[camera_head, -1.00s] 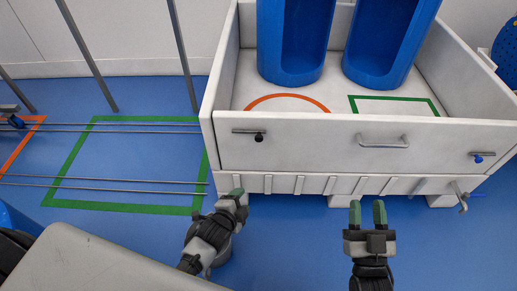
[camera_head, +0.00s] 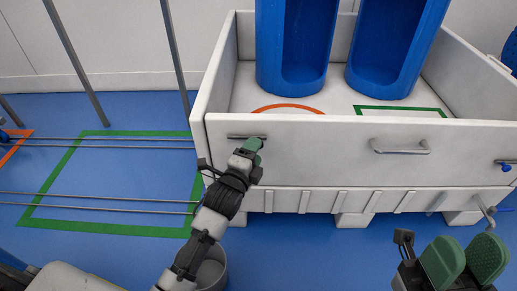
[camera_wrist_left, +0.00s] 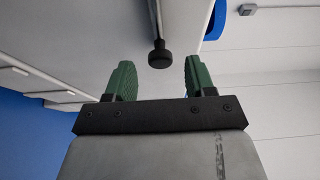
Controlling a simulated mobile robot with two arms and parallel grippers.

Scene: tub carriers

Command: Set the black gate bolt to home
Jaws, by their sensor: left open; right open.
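The black gate bolt's knob (camera_wrist_left: 160,55) shows in the left wrist view, just beyond and between the fingertips, not clasped. In the head view the knob is hidden behind my left gripper. Its grey rail (camera_head: 238,136) shows at the upper left of the white carrier's front gate (camera_head: 320,155). My left gripper (camera_head: 254,147) is open at the rail's right end; its green fingers frame the knob in the left wrist view (camera_wrist_left: 156,78). My right gripper (camera_head: 465,258) is open and empty, in front of the carrier at the lower right.
A grey handle (camera_head: 400,148) is mid-gate, and a blue knob (camera_head: 503,166) is at the gate's right. Two blue tubs (camera_head: 266,50) (camera_head: 366,60) stand inside the carrier. A grey cylindrical object (camera_head: 212,268) is below my left arm. Green-outlined floor (camera_head: 105,230) lies left, crossed by thin rails.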

